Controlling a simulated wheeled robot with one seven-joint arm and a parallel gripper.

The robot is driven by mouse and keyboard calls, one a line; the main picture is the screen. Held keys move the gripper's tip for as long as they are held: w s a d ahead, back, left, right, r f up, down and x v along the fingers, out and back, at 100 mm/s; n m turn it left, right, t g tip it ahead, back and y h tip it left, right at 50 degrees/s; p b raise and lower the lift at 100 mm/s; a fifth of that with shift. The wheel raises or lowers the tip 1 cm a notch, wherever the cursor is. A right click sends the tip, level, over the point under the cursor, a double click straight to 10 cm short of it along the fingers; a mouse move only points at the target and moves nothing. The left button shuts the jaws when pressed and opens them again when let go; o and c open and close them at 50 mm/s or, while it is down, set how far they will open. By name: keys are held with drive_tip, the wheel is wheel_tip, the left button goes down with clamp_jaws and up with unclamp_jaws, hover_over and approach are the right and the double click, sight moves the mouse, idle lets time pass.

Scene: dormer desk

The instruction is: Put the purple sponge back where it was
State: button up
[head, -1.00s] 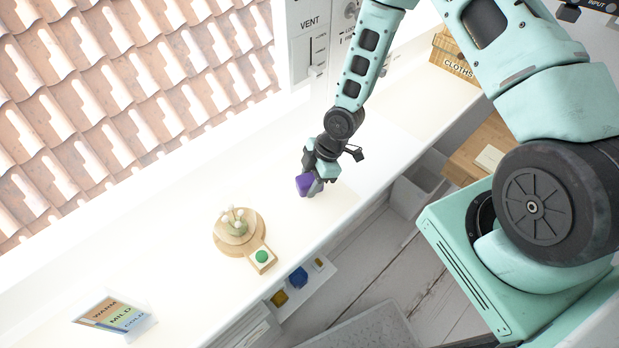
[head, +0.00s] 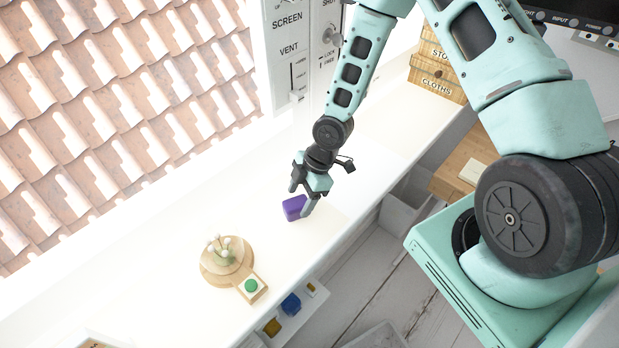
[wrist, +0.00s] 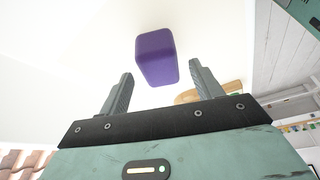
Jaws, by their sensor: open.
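The purple sponge (head: 294,207) is on the white desk top, close to the desk's front edge side. In the wrist view the purple sponge (wrist: 156,57) shows as a rounded block just beyond the fingertips, roughly between their lines. My gripper (head: 303,198) is open, right above and beside the sponge. In the wrist view my gripper (wrist: 160,78) has its two fingers spread apart with nothing between them. Whether a finger touches the sponge cannot be told.
A wooden box labelled CLOTHS (head: 437,88) is at the upper right. Blue and yellow items (head: 291,304) lie on a lower shelf.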

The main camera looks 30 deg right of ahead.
drive_tip(key=v, duration=0.8)
drive_tip(key=s+a+r+m+h, duration=0.2)
drive_tip(key=s+a+r+m, duration=0.2)
drive_tip(key=s+r, duration=0.6)
drive_tip(key=s+a+r+m+h, duration=0.1)
drive_tip(key=s+a+r+m, duration=0.4)
drive_tip(key=s+r, duration=0.4)
drive_tip(key=shift+s+a+r+h, duration=0.4)
drive_tip(key=shift+a+r, duration=0.45)
drive_tip(key=shift+r, duration=0.15)
wheel_tip(320, 180, down, 5)
drive_tip(key=b, duration=0.5)
